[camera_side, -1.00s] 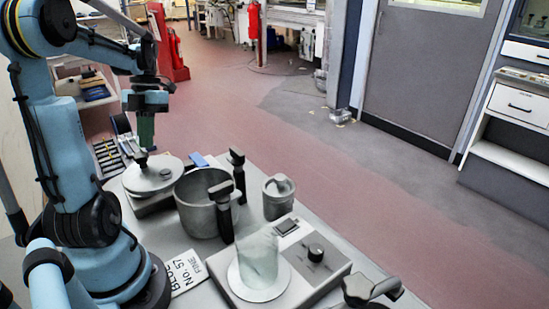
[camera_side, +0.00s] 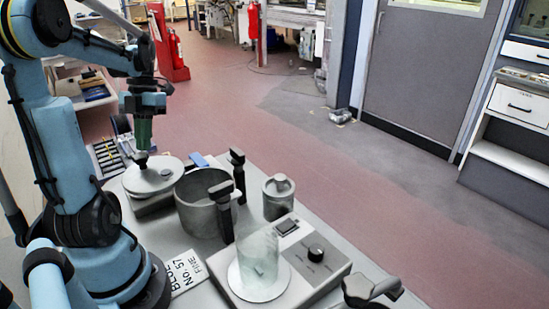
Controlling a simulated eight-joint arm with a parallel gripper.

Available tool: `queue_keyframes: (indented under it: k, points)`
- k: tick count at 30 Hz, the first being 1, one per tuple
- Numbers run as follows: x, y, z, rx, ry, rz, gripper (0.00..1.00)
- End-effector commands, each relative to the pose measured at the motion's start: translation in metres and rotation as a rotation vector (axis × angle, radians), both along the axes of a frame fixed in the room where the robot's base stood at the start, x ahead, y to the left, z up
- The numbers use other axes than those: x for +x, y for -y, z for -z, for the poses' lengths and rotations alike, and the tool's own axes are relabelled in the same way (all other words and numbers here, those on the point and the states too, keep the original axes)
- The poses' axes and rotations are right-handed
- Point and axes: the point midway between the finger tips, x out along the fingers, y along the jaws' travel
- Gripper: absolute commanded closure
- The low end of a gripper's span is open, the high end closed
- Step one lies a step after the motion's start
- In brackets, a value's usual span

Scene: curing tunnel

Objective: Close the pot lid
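The pot (camera_side: 197,212) is a grey metal pot with two black upright handles, standing open on the table. The round grey lid (camera_side: 153,178) with a dark knob (camera_side: 141,158) lies to the left of the pot, on a flat grey base. My gripper (camera_side: 144,148) points down directly over the knob, its green fingers at or just above it. From this side the fingers overlap, so I cannot tell whether they are apart or grip the knob.
A hotplate (camera_side: 318,268) with a glass beaker (camera_side: 258,256) stands in front of the pot. A small lidded metal canister (camera_side: 278,198) is at the pot's right. A printed card (camera_side: 184,271) lies near my base. A tool tray (camera_side: 108,158) is behind the lid.

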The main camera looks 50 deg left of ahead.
Motion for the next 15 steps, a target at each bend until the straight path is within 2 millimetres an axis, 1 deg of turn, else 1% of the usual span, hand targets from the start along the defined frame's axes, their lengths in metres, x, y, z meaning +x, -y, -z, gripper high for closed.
queue_keyframes:
  k: [8, 15]
  points:
    - [-0.008, 0.008, 0.0, 0.001, -0.001, -0.001, 1.0]
    - [-0.02, 0.026, 0.0, 0.002, -0.002, -0.001, 1.0]
